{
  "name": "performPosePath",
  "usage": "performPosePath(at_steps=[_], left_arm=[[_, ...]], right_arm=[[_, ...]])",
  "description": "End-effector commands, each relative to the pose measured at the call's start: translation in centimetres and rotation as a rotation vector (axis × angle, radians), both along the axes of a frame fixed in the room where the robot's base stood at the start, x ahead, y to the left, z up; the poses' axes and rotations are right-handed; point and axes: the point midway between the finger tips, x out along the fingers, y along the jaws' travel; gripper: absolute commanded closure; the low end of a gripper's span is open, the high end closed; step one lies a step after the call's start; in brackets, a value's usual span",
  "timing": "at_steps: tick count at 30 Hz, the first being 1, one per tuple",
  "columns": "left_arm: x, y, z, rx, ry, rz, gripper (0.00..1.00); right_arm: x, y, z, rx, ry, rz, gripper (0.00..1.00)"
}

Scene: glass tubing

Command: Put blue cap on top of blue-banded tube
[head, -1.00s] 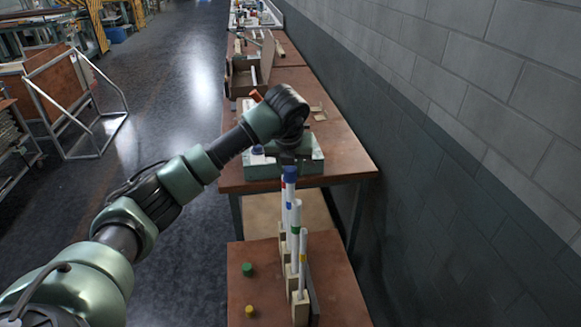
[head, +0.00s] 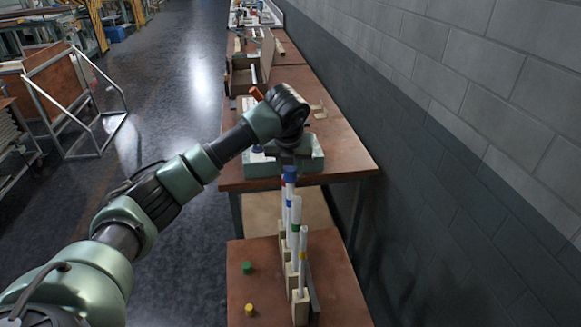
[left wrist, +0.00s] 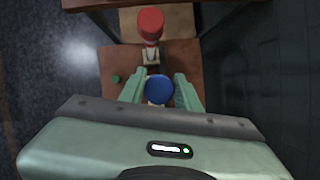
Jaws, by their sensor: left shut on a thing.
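My left gripper (head: 288,158) points down over the row of tubes. It is shut on the blue cap (head: 290,172), which also shows between the fingers in the left wrist view (left wrist: 159,89). The cap is in line with the top of the tall white blue-banded tube (head: 289,192), which stands upright in a wooden holder. Cap and tube top appear to meet; I cannot tell how firmly the cap sits. My right gripper is not in view.
Other banded tubes stand close in the row, including a green-banded one (head: 296,215) and a shorter one in front (head: 303,248). A red cap (left wrist: 150,22) shows beyond the blue one. Green (head: 247,267) and yellow (head: 250,308) caps lie left. A wall runs along the right.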

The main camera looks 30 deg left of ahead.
Motion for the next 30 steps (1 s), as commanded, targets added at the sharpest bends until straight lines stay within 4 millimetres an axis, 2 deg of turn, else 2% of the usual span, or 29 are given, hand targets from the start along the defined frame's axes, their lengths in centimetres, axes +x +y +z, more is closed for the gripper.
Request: performPosePath(at_steps=[13,26,27,30], left_arm=[[0.02,0.02,-0.97,0.0,0.0,0.0,1.0],[0.02,0.03,-1.01,0.0,0.0,0.0,1.0],[0.02,0.03,-1.01,0.0,0.0,0.0,0.65],[0.01,0.03,-1.01,0.0,0.0,0.0,0.42]], right_arm=[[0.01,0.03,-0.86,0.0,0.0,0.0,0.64],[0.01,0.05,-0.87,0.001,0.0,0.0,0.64],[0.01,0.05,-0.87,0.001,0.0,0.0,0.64],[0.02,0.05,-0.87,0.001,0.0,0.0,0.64]])
